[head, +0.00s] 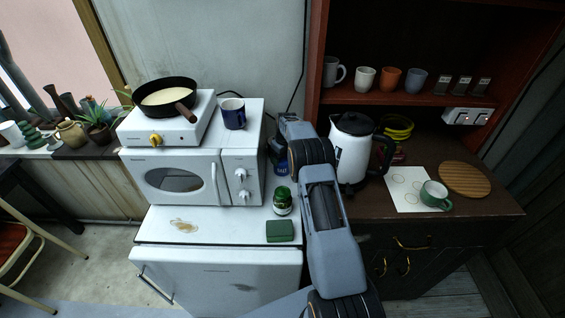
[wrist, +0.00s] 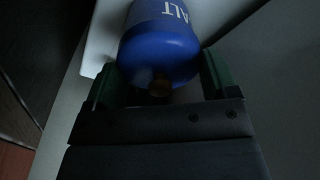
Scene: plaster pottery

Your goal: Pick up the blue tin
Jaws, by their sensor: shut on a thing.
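The blue tin (wrist: 160,42) fills the top middle of the wrist view, with white letters "ALT" showing on its side. My gripper (wrist: 160,82) has its two green fingers on either side of the tin, shut on it. In the head view the blue tin (head: 281,168) shows partly behind my arm, just right of the white microwave. The arm hides much of the gripper there. I cannot tell from these frames whether the tin touches the surface below.
The microwave (head: 168,178) stands left of the tin on the white fridge top (head: 160,228). A green jar (head: 283,201) and a green box (head: 280,231) sit in front. A white kettle (head: 350,155) stands close on the right. A blue mug (head: 233,114) stands on the microwave.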

